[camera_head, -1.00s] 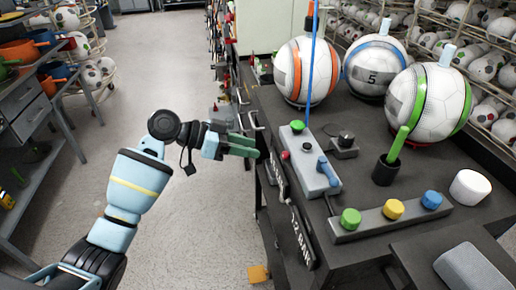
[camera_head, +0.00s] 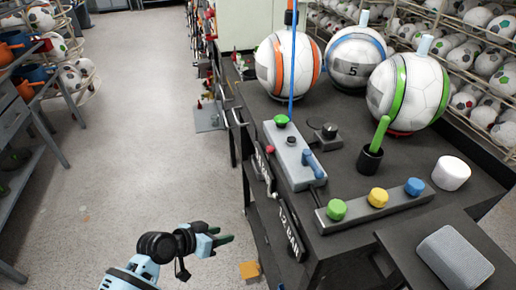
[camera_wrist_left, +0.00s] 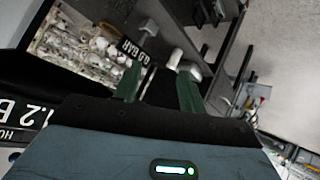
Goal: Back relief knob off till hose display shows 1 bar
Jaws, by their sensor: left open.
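The hose display (camera_head: 291,232) on the dark bench's front reads 1.2 BAR; part of it shows large in the left wrist view (camera_wrist_left: 25,112). A second display in the left wrist view (camera_wrist_left: 134,50) reads 0.0 BAR. A grey control block (camera_head: 292,155) on the bench carries a green knob (camera_head: 281,121), a small red button and a blue lever. A black knob (camera_head: 329,131) sits on a small box beside it. I cannot tell which knob is the relief knob. My left gripper (camera_head: 226,240) is open and empty, over the floor left of the bench.
A grey bar (camera_head: 357,209) holds green, yellow and blue knobs. A green-handled tool (camera_head: 380,133) stands in a black cup. Three large balls stand behind, one of them orange-striped (camera_head: 290,62). A white cylinder (camera_head: 451,173) and a grey speaker-like box (camera_head: 455,258) are at right. Floor at left is clear.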

